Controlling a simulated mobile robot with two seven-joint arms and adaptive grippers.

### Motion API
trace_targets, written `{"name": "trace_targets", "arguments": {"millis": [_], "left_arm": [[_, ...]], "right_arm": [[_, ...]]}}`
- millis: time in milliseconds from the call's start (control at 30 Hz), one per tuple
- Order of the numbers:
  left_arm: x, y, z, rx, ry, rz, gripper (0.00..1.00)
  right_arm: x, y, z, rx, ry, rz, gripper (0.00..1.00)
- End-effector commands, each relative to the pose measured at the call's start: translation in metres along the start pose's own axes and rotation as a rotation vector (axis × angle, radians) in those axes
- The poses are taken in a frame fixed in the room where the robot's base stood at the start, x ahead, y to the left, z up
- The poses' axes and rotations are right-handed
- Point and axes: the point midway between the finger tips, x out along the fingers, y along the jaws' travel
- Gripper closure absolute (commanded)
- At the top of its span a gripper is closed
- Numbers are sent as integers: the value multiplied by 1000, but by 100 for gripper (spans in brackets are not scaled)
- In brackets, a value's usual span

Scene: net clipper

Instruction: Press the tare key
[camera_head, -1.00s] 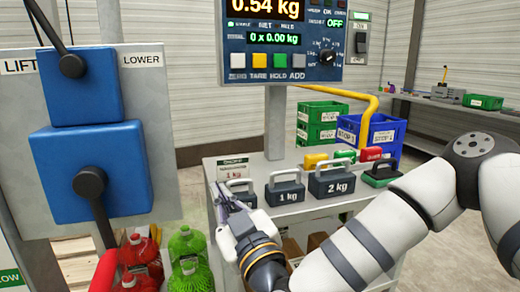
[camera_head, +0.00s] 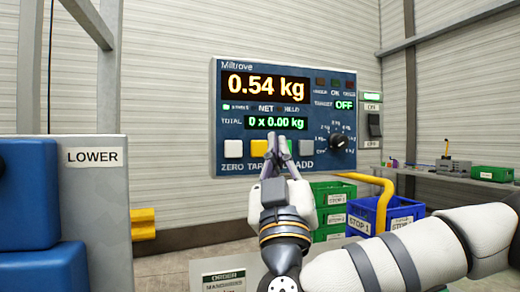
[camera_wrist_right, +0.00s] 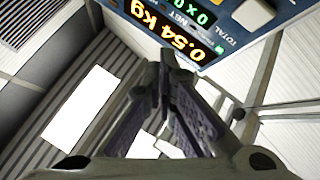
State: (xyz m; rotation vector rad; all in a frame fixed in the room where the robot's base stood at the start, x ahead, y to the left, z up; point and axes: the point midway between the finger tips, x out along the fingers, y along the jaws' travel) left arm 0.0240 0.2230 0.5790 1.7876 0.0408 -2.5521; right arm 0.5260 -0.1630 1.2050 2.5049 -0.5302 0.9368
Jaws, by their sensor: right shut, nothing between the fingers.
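The blue scale panel (camera_head: 350,85) reads 0.54 kg, with a total line of 0 x 0.00 kg. The yellow tare key (camera_head: 259,148) is in the key row, right of the white zero key (camera_head: 233,149). My right gripper (camera_head: 278,140) is shut and empty, pointing up in front of the panel. Its fingertips overlap the key row just right of the tare key, hiding the hold key. Contact cannot be told. In the right wrist view, the shut fingers (camera_wrist_right: 166,75) point towards the panel (camera_wrist_right: 222,40), below its display.
A grey add key (camera_head: 306,147) and a black knob (camera_head: 337,142) lie right of the fingers. A yellow bent rail (camera_head: 385,190), green crates (camera_head: 333,195) and a blue crate (camera_head: 405,208) stand lower right.

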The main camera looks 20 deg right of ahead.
Motion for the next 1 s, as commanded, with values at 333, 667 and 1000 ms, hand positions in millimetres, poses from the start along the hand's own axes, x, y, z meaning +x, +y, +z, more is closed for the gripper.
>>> {"name": "trace_targets", "arguments": {"millis": [333, 667, 1000], "left_arm": [[24, 0, 8, 1, -52, -2, 60], [38, -1, 13, 3, -82, -4, 60], [37, -1, 13, 3, -81, -4, 60]], "right_arm": [[18, -19, 24, -3, -9, -3, 100], [52, -40, 39, -1, -1, -2, 100], [61, -46, 45, 1, -1, -2, 100]]}}
